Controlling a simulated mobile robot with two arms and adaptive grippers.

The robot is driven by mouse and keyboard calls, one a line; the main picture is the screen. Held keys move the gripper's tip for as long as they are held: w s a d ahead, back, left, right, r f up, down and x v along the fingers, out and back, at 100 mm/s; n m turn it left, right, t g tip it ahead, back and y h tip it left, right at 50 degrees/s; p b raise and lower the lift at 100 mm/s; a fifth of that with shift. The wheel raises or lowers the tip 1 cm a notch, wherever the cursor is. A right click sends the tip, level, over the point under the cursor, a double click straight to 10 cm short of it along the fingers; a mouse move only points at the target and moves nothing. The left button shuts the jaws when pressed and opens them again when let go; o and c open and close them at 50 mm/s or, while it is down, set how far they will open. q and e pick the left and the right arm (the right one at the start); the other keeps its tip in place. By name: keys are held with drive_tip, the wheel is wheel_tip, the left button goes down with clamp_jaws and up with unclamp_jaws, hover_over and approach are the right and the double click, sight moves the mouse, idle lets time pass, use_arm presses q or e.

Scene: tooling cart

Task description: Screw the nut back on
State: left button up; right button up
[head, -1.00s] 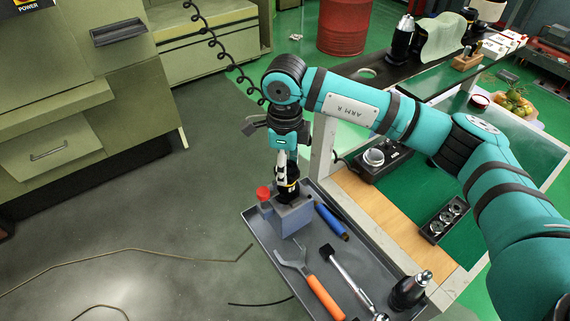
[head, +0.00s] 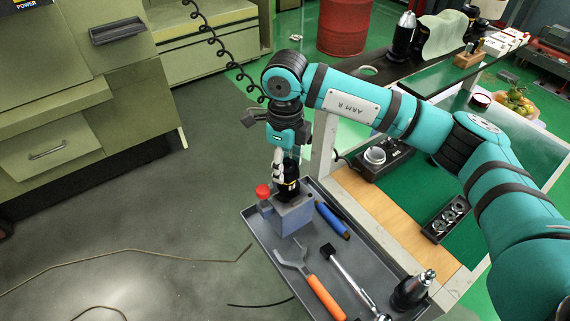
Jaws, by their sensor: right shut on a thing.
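My right gripper (head: 285,179) points down over a grey-blue fixture block (head: 293,216) with a red knob (head: 263,191), standing at the far end of the cart's tray. The gripper is shut at the top of a dark tool holder (head: 289,189) that stands upright in the block. The nut is hidden between the fingers at the holder's top, so its thread and seating cannot be seen. My left gripper is not in view.
The grey tray (head: 259,236) also holds an orange-handled spanner (head: 321,295), a blue-handled tool (head: 333,220), a silver-and-black tool (head: 345,275) and another dark holder (head: 411,290). A black box of rings (head: 446,220) lies on the bench to the right.

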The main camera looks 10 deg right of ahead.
drive_tip(key=m, duration=0.3)
drive_tip(key=m+b, duration=0.1)
drive_tip(key=m, duration=0.3)
drive_tip(key=shift+w+d, duration=0.1)
drive_tip(key=shift+m, duration=1.2)
drive_tip(key=shift+d+m+b, duration=0.1)
drive_tip(key=shift+m+b, duration=0.2)
drive_tip(key=shift+m, duration=0.9)
drive_tip(key=m, duration=0.3)
drive_tip(key=shift+m, duration=0.3)
